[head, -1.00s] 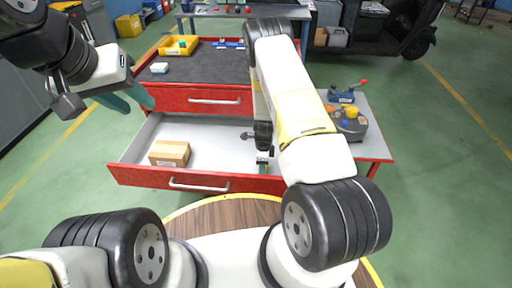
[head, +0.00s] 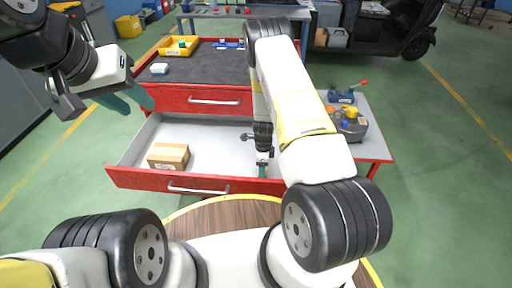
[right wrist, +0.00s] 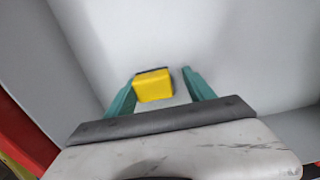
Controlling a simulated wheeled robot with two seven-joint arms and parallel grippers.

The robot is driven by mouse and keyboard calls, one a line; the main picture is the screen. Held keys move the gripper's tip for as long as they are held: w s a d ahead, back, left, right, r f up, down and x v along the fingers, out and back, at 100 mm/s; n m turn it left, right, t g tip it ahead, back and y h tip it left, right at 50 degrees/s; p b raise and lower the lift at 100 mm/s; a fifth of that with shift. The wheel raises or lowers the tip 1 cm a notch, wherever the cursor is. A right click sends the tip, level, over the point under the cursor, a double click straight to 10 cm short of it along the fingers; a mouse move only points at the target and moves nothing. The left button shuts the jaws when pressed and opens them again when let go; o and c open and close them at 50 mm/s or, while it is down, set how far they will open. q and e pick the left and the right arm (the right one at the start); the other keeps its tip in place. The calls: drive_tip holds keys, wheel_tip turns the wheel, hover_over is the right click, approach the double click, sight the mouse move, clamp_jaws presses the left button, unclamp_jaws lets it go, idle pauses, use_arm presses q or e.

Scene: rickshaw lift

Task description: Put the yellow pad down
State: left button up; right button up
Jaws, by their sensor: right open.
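The yellow pad (right wrist: 154,85) shows in the right wrist view as a small yellow block with a dark edge, inside the open drawer (head: 215,133). My right gripper (right wrist: 160,90) is open, with its teal fingers on either side of the pad. The pad is close to the left finger, and a gap shows on its right. In the head view my right gripper (head: 262,169) points down into the drawer near its front; the pad cannot be made out there. My left gripper (head: 140,105) is open and empty, raised left of the cabinet.
A cardboard box (head: 168,156) lies in the drawer's left part. The red drawer front (head: 150,181) is close to my right gripper. A yellow tray (head: 179,46) and a small sponge-like block (head: 159,68) lie on the cabinet top. Tools (head: 350,122) stand on the right side surface.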

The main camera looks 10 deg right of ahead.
drive_tip(key=s+a+r+n+t+y, duration=0.1)
drive_tip(key=s+r+n, duration=0.15)
drive_tip(key=r, duration=1.05)
drive_tip(key=s+a+r+n+t+y, duration=0.15)
drive_tip(key=r+n, duration=0.25)
drive_tip(key=r, duration=1)
drive_tip(key=s+a+r+n+t, duration=0.15)
drive_tip(key=r+n, duration=0.25)
drive_tip(key=r, duration=0.9)
drive_tip(key=s+d+r+n+t, duration=0.1)
drive_tip(key=s+r+n, duration=0.4)
drive_tip(key=s, duration=0.4)
drive_tip(key=s+r+n+t, duration=0.1)
drive_tip(key=s+r+n, duration=0.5)
drive_tip(key=s+r, duration=0.2)
drive_tip(key=shift+s+d+r, duration=0.15)
drive_tip(key=shift+s+d, duration=0.25)
drive_tip(key=shift+s, duration=0.55)
